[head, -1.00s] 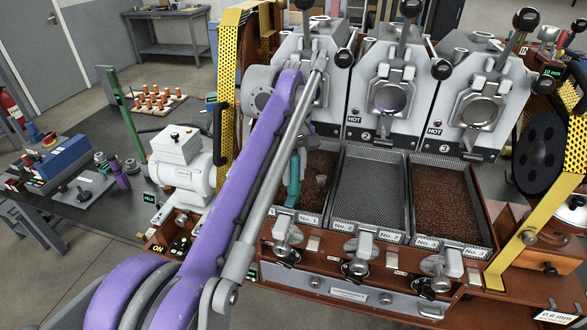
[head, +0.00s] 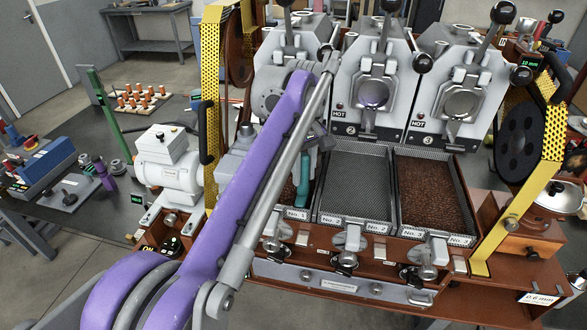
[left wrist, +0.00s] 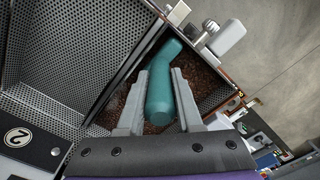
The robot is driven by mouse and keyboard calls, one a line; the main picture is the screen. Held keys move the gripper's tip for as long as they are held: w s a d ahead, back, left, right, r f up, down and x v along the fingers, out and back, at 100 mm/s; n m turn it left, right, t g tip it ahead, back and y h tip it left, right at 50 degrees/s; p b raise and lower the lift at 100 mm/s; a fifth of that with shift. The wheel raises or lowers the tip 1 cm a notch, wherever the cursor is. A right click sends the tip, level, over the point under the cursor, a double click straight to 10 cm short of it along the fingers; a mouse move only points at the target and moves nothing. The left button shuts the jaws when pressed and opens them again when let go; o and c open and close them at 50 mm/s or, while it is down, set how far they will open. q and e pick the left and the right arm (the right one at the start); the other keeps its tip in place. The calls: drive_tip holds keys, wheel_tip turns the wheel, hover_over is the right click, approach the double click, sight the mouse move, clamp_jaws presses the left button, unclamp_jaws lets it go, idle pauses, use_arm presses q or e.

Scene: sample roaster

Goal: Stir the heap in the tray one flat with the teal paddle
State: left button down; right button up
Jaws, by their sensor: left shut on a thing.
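The teal paddle (head: 303,178) is held upright at the right side of tray one (head: 296,213). My left gripper (head: 318,150) is shut on it. In the left wrist view the paddle (left wrist: 160,95) sits between the two grey fingers (left wrist: 160,110), and its bent end points in over the tray. The brown heap (left wrist: 205,78) lies in tray one around and behind the paddle. I cannot see the paddle's far tip or whether it touches the heap. My purple arm hides most of tray one in the head view. My right gripper is not in view.
Tray two (head: 350,213), with a bare mesh floor, is directly right of tray one. Tray three (head: 405,215) holds brown beans. Roasters with levers (head: 375,95) stand behind the trays, and knobs (head: 345,245) line the front. A yellow perforated post (head: 208,110) stands at left.

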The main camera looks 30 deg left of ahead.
use_arm(q)
drive_tip(key=s+a, duration=0.2)
drive_tip(key=a, duration=0.8)
drive_tip(key=shift+s+a+p, duration=0.25)
drive_tip(key=shift+a+p, duration=0.1)
drive_tip(key=shift+p, duration=0.1)
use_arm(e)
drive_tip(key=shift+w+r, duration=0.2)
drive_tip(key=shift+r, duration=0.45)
use_arm(q)
drive_tip(key=shift+d, duration=0.1)
drive_tip(key=w+d, duration=0.1)
drive_tip(key=d, duration=0.6)
drive_tip(key=w+d+p, duration=0.1)
drive_tip(key=d, duration=0.2)
drive_tip(key=shift+w+d, duration=0.3)
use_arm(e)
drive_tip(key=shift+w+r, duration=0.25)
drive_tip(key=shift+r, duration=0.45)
use_arm(q)
drive_tip(key=s+a, duration=0.2)
drive_tip(key=a, duration=0.8)
drive_tip(key=shift+s+a+p, duration=0.3)
drive_tip(key=shift+s+a, duration=0.05)
drive_tip(key=shift+a, duration=0.05)
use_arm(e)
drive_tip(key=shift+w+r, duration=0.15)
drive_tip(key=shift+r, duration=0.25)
